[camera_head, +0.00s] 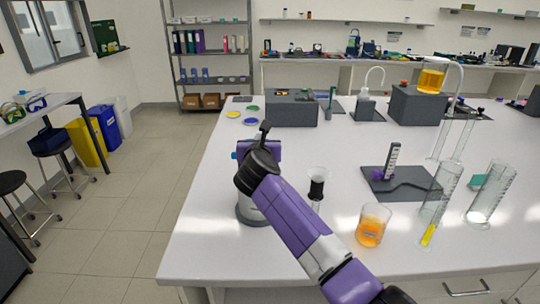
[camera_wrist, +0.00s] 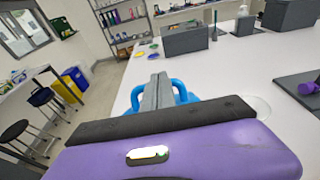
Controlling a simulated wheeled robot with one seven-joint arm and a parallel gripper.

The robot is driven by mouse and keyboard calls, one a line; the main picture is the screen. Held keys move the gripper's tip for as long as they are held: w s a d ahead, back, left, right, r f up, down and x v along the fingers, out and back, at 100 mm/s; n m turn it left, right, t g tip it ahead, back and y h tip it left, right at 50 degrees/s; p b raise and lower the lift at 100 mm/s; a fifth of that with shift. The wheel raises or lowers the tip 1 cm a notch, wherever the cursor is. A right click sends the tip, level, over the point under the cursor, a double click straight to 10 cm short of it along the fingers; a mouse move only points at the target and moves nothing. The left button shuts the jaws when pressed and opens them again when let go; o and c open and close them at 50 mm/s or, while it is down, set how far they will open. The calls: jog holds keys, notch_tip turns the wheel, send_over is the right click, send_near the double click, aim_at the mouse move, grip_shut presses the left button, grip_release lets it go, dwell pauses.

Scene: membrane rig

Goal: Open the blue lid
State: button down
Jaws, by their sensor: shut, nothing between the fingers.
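My gripper (camera_wrist: 158,80) is shut, its two grey fingers together with nothing between them. In the wrist view a curved blue part (camera_wrist: 181,90) shows on both sides of the fingers; it looks like the blue lid, but its middle is hidden. I cannot tell whether the fingers touch it. In the head view my arm's dark end covers most of this spot, and only a small blue edge (camera_head: 234,155) shows at its left. A round grey base (camera_head: 246,218) stands on the bench below, mostly hidden by my arm.
A black-banded glass piece (camera_head: 316,190) and a beaker of orange liquid (camera_head: 372,226) stand right of my arm. Glass cylinders (camera_head: 490,195) and a dark stand (camera_head: 400,186) are farther right. Colored discs (camera_head: 250,121) and a grey block (camera_head: 291,110) lie behind. The bench's left edge is close.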

jog(key=shift+w+r, duration=0.3)
jog(key=shift+w, duration=0.35)
jog(key=shift+w+r, duration=0.25)
jog(key=shift+w, duration=0.4)
jog(key=shift+w+r, duration=0.3)
jog(key=shift+w, duration=0.35)
